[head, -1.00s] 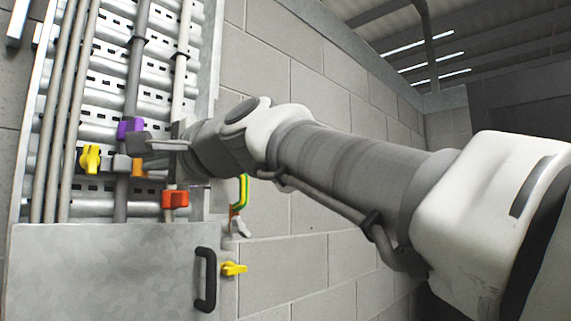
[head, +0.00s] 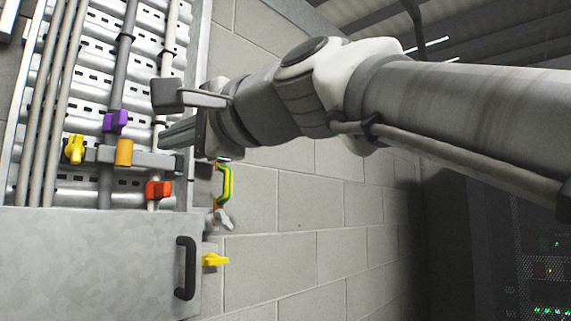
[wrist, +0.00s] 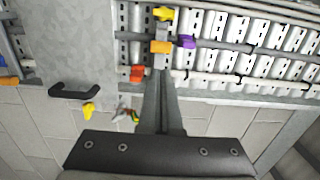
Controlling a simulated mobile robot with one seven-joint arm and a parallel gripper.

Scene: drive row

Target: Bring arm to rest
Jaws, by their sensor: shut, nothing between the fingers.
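My gripper (head: 170,135) is shut and empty. In the head view it sits in front of the right edge of the pipe panel, just right of the orange valve handle (head: 124,152), and appears apart from it. The wrist view shows its fingers (wrist: 161,78) together, pointing toward the row of coloured handles. My arm (head: 300,90) stretches from the right side of the head view to the panel.
Near the gripper are purple (head: 115,122), yellow (head: 75,149) and red (head: 158,190) handles. Below is a grey metal door (head: 90,265) with a black pull handle (head: 185,268). A green-yellow handle (head: 224,184) and a lower yellow handle (head: 215,260) are by the block wall (head: 300,220).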

